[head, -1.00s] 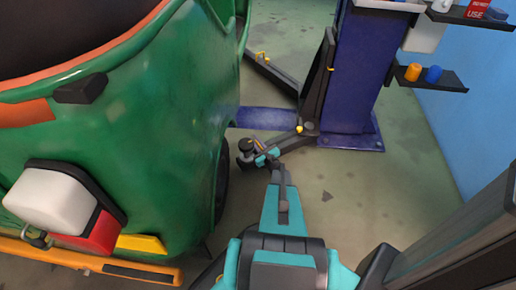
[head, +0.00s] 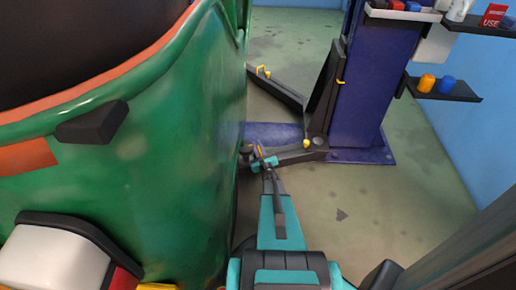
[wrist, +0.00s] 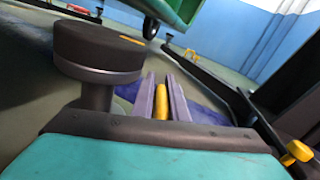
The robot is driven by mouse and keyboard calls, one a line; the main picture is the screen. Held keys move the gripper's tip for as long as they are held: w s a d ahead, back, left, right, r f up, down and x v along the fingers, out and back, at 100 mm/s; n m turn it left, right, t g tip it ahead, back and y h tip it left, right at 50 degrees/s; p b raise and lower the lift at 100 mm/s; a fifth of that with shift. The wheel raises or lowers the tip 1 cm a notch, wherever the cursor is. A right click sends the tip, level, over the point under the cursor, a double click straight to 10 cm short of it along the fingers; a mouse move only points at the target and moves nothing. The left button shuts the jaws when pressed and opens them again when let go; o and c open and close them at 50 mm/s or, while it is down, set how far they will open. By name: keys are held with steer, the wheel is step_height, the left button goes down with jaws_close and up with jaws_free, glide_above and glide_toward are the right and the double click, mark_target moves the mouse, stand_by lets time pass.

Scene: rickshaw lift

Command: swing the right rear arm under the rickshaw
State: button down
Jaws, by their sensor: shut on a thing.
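The right rear arm (head: 302,155) is a dark bar reaching left from the foot of the blue lift post (head: 375,85). Its pad end is at the green rickshaw's (head: 185,170) side, partly hidden by the body. My gripper (head: 268,163) is at this end, shut on the arm's yellow handle. In the wrist view the handle (wrist: 160,101) stands between my two fingers (wrist: 161,98). The round black pad (wrist: 97,50) is just left of them. How far the pad reaches under the rickshaw cannot be told.
Another lift arm (head: 275,88) with a yellow handle extends behind toward the rickshaw. A yellow knob (head: 306,143) sits near the rear arm's pivot. Shelves with small items (head: 440,86) hang right of the post. Open floor (head: 400,205) lies to the right.

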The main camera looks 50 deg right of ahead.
steer(key=shift+s+d+r, duration=0.1)
steer(key=shift+s+d, duration=0.05)
steer(key=shift+d, duration=0.05)
steer(key=c, duration=1.8)
jaws_free()
steer(key=shift+a, duration=0.1)
steer(key=shift+a, duration=0.1)
